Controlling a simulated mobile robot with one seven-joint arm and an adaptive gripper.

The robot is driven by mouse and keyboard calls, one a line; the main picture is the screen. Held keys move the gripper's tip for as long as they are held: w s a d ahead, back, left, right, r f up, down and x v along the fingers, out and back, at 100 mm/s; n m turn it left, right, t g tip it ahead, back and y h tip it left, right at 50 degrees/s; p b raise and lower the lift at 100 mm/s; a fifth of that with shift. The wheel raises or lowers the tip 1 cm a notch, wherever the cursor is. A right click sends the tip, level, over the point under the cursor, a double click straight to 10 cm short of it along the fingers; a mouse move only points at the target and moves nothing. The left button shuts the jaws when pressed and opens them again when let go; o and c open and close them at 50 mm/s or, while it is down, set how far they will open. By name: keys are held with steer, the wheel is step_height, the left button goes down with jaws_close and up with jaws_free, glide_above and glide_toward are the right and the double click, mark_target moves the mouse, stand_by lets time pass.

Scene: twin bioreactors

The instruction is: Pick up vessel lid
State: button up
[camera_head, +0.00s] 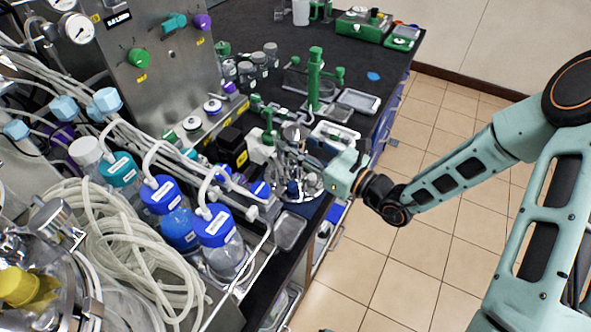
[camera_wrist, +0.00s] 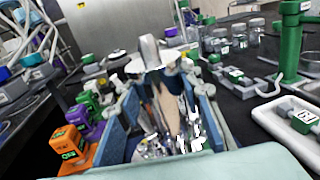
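The vessel lid (camera_wrist: 152,60) is a shiny metal disc with an upright knob. In the wrist view it shows at the far end of my gripper, between the fingertips. In the head view a small shiny metal top (camera_head: 293,133), which looks like the lid, stands above the clustered glass and metal vessel parts (camera_head: 300,182). My gripper (camera_wrist: 163,82) has its two blue-padded fingers spread apart around the lid. I cannot tell whether the pads touch it. In the head view the fingers are hard to make out among the shiny parts.
Orange and purple labelled blocks (camera_wrist: 72,142) stand close left of the fingers. Several lidded jars (camera_wrist: 222,42) and a green stand (camera_head: 315,78) are behind. Blue-capped bottles (camera_head: 216,228) and hoses crowd the left. The tiled floor (camera_head: 400,262) at right is clear.

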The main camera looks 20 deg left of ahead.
jaws_close()
steer(key=shift+a+r, duration=0.1)
steer(key=shift+r, duration=0.2)
